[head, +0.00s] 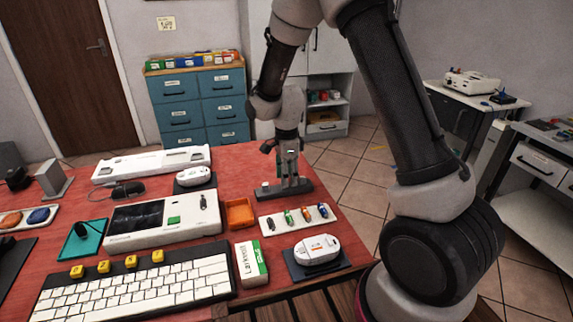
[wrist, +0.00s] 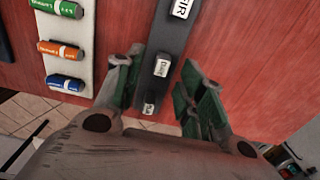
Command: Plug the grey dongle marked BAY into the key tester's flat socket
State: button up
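My gripper (head: 285,182) points down over a dark grey strip (head: 300,191) at the table's far right edge. In the wrist view its fingers (wrist: 160,72) are apart, one on each side of the strip (wrist: 168,40). I cannot tell whether the fingers touch anything. The likely key tester (head: 150,238) is a white box with a dark screen and a green patch, left of centre. Its flat socket cannot be made out.
A white holder (head: 283,234) with coloured dongles lies in front of the strip; the wrist view shows green, orange (wrist: 60,50) and blue ones. An orange tray (head: 240,213), a white rounded device (head: 317,249), a small box (head: 251,264) and a keyboard (head: 135,288) crowd the table.

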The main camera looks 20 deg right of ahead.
jog(key=shift+f, duration=0.8)
jog(key=c, duration=0.8)
grip_shut()
